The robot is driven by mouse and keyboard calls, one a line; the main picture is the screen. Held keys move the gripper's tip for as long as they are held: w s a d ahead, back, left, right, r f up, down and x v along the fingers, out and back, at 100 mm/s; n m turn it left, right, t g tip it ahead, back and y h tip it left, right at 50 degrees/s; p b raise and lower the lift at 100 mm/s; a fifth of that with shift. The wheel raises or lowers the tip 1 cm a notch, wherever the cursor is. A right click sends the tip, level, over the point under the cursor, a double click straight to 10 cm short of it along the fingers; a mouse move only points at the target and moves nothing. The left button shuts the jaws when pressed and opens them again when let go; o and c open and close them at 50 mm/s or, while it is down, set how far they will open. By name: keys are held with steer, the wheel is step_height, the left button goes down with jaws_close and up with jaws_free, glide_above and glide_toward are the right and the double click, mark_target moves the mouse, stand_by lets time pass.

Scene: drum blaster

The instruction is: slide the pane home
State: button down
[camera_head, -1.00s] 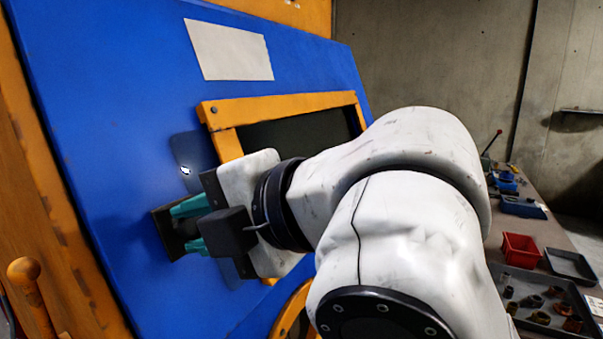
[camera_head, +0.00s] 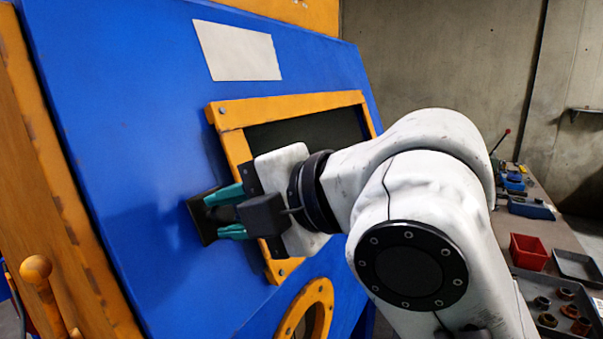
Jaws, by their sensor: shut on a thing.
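My gripper (camera_head: 214,213), with teal fingers, is shut on a dark block (camera_head: 197,220) at the left edge of the window opening. The block looks like the pane's end or grip; the rest of the pane cannot be made out clearly. The orange window frame (camera_head: 290,106) is bolted to the sloping blue panel (camera_head: 120,130). Its opening (camera_head: 300,132) looks dark. My gripper body and arm hide the lower and right parts of the frame.
A white label (camera_head: 238,51) is on the panel above the frame. A round orange ring (camera_head: 290,318) sits below. An orange knob (camera_head: 36,268) stands at lower left. At right, a bench holds a red bin (camera_head: 528,251) and grey trays (camera_head: 575,265).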

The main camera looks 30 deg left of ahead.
steer(key=shift+w+d+r, duration=0.1)
steer(key=shift+w+d, duration=0.1)
steer(key=shift+w, duration=1.45)
steer(key=shift+w+d+p, duration=0.1)
steer(key=shift+w+p, duration=0.3)
steer(key=shift+w, duration=0.35)
steer(key=c, duration=0.8)
jaws_free()
steer(key=shift+c, duration=0.2)
steer(key=shift+o, duration=0.3)
steer(key=w+b+v, duration=0.1)
steer(key=b+v, duration=0.1)
steer(key=v, duration=0.8)
steer(key=shift+s+d+r, duration=0.15)
steer(key=shift+s+d, duration=0.25)
steer(key=shift+s, duration=0.1)
